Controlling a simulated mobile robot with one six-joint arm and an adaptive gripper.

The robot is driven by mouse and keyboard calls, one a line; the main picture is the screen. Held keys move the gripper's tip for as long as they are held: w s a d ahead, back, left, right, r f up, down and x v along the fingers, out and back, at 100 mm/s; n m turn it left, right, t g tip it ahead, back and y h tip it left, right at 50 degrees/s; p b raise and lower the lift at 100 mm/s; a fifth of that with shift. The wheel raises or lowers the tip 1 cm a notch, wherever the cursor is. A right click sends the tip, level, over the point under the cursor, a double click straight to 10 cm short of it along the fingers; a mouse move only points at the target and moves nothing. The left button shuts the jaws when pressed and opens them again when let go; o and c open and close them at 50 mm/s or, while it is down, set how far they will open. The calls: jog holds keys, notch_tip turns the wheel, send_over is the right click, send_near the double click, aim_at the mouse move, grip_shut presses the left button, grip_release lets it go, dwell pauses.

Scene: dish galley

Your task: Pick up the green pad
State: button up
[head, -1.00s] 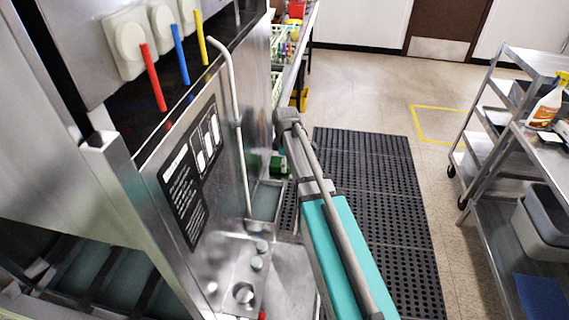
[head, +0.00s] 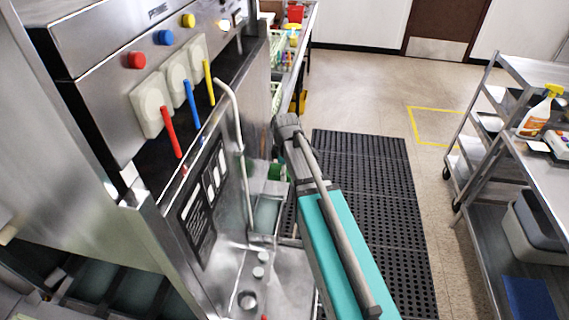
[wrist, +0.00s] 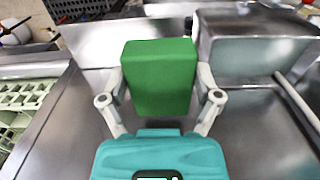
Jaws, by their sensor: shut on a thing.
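The green pad (wrist: 160,78) is a thick rectangular block in the middle of the wrist view. My gripper (wrist: 160,92) has a finger on each side of it and is shut on it. In the head view a bit of green (head: 275,172) shows beside my arm, which looks like the same pad. My gripper's fingers are hidden there behind the arm and the steel machine. I cannot tell from these frames whether the pad touches the steel surface below.
A steel machine (head: 150,205) with coloured levers stands close on the left. A green rack (wrist: 25,110) lies left of the pad. A black floor mat (head: 365,190) is right of my arm. A steel cart (head: 545,175) with a spray bottle (head: 537,112) stands further right.

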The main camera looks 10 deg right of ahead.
jog(key=s+a+r+p, duration=0.1)
jog(key=s+r+p, duration=0.1)
jog(key=s, duration=0.5)
jog(key=shift+s+a+r, duration=0.15)
jog(key=shift+a+r, duration=0.1)
jog(key=shift+r, duration=0.4)
jog(key=shift+o, duration=1)
jog(key=c, duration=0.4)
